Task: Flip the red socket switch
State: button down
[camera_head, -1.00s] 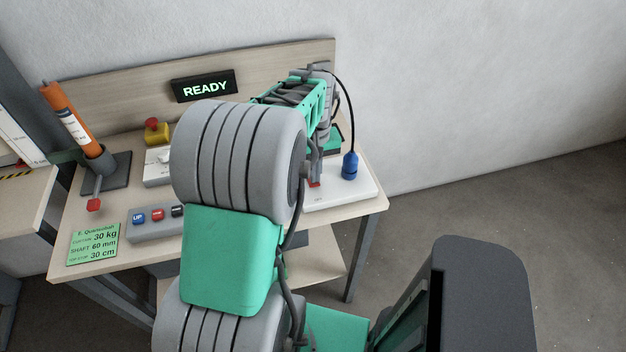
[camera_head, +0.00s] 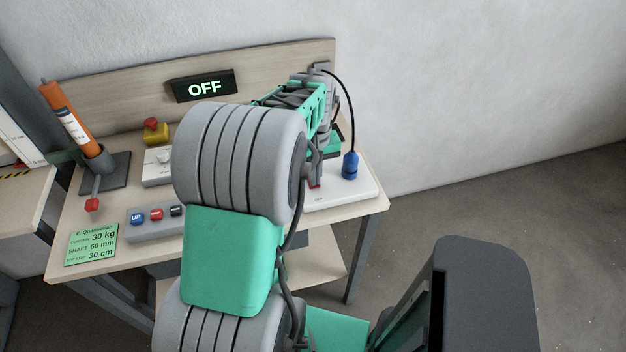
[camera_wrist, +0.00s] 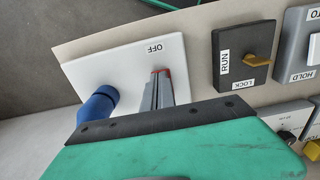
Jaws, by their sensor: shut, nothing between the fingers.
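The red socket switch (camera_wrist: 163,71) is on a white socket panel (camera_wrist: 120,62), beside an "OFF" label in the wrist view. Only a thin red part of it shows; my fingers hide the rest. My gripper (camera_wrist: 158,80) is shut and empty, with its fingertips at the switch; I cannot tell whether they touch it. In the head view the white panel (camera_head: 352,194) lies at the table's right end, and a bit of red shows beside my gripper (camera_head: 314,183). A blue plug (camera_head: 350,166) with a black cable stands on the panel; it also shows in the wrist view (camera_wrist: 97,106). The display (camera_head: 204,86) reads "OFF".
A button box (camera_head: 157,216), an emergency stop (camera_head: 155,131), a green card (camera_head: 92,244) and an orange tube (camera_head: 70,118) are on the left. My arm hides the table's middle.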

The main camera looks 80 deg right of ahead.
notch_tip(320, 180, up, 7)
jog(key=p, duration=0.5)
jog(key=shift+f, duration=0.1)
dwell(0.3)
jog(key=w+a+r+n+t+h, duration=0.1)
jog(key=w+a+r+n, duration=0.25)
jog(key=w+a, duration=0.7)
jog(key=w+a+r+n+t+h, duration=0.1)
jog(key=w+a+r+n, duration=0.45)
jog(key=w, duration=0.85)
jog(key=w+a+n+t+y, duration=0.2)
jog(key=a, duration=2.3)
jog(key=shift+a+r+n, duration=0.3)
jog(key=shift+r+n, duration=0.1)
jog(key=shift+r, duration=0.05)
